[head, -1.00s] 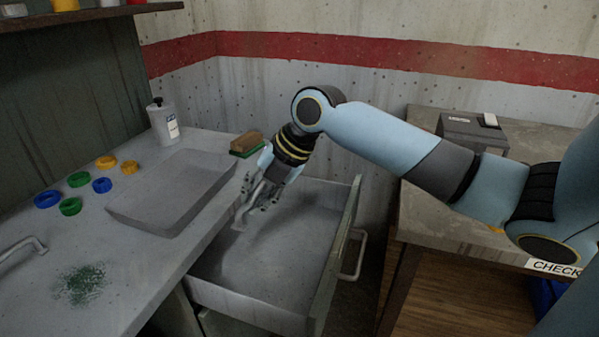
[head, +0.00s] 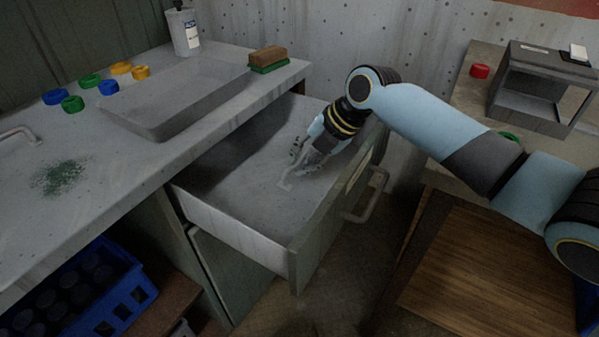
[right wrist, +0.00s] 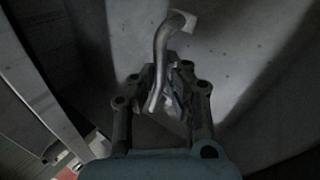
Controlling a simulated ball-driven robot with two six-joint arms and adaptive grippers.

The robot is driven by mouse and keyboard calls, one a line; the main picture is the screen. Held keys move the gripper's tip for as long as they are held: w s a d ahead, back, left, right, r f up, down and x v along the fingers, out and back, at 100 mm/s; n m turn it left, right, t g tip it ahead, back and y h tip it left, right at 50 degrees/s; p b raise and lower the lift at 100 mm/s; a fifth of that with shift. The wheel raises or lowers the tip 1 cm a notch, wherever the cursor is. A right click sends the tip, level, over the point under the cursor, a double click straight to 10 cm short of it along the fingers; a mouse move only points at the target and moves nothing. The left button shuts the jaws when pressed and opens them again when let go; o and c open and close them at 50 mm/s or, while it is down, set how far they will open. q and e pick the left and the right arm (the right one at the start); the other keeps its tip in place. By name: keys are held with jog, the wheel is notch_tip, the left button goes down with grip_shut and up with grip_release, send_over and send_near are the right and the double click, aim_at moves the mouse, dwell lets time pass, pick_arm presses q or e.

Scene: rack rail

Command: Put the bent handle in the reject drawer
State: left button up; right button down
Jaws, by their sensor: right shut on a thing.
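The bent handle (right wrist: 160,60) is a grey curved metal bar with a flat end plate. It is held between the fingers of my right gripper (right wrist: 165,90) in the right wrist view. In the head view the right gripper (head: 298,155) is inside the open drawer (head: 235,224), low over its floor, and the handle's end (head: 285,185) shows below the fingers. I cannot tell whether the handle touches the drawer floor. The drawer is pulled out and looks otherwise empty. My left gripper is not in view.
A grey tray (head: 150,130), several coloured rings (head: 88,81), a bottle (head: 185,33) and a brush (head: 268,58) are on the counter. Another handle (head: 20,134) lies at its left. A blue crate (head: 125,300) is below. A box (head: 540,90) stands on the right bench.

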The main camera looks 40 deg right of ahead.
aim_at(302, 185)
notch_tip(302, 185, down, 4)
jog(key=shift+r, duration=0.25)
jog(key=shift+f+b, duration=0.15)
jog(key=shift+b, duration=0.2)
jog(key=c, duration=1.4)
grip_release()
jog(key=shift+c, duration=0.2)
